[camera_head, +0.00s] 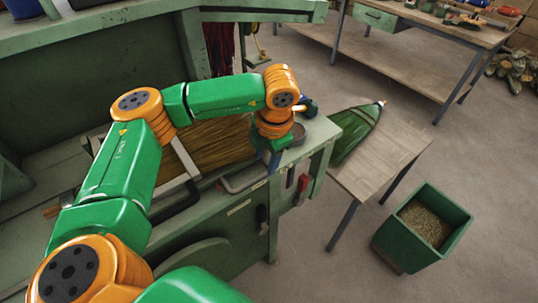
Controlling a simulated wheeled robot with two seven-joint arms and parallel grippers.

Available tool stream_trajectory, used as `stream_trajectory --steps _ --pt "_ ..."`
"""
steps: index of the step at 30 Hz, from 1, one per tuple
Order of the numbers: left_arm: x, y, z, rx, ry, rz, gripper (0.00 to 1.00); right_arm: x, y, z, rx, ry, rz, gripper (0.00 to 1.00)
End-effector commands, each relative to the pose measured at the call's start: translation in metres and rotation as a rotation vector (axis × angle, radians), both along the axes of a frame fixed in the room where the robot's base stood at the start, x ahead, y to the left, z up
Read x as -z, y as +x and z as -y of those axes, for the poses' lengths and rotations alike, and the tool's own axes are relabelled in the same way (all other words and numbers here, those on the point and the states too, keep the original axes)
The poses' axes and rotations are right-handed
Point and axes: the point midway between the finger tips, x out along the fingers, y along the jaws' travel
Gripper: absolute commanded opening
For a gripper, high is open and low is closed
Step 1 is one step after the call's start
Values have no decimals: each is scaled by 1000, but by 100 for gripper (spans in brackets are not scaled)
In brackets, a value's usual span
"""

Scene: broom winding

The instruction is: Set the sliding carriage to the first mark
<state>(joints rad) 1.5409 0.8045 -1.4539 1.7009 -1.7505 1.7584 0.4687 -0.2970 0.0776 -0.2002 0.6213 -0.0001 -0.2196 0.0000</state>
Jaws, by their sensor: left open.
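My left arm reaches in from the lower left over the green machine (230,235). Its gripper (272,166) points down at the machine's right end, beside a grey bent handle (242,186). The gripper is open; its fingers are small and partly hidden by the wrist, and I cannot tell whether they touch the handle. A grey bar (186,160) crosses the machine bed beside a bundle of straw bristles (215,143). I cannot tell for sure which part is the sliding carriage, and no first mark is readable. My right gripper is not in view.
A green bin (420,228) with loose material stands on the floor. A workbench (420,35) with tools stands at the back. Red levers (302,183) are on the machine's end.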

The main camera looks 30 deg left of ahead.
Motion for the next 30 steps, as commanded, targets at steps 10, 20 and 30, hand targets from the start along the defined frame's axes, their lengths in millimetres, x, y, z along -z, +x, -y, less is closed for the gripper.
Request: stream_trajectory --steps 10,20,30 --pt "47 3 -7 1 -5 -1 50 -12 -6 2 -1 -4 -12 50" --pt "48 4 -7 2 -6 -1 12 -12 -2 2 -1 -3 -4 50" --pt "48 4 -7 2 -7 -1 0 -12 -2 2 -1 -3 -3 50"
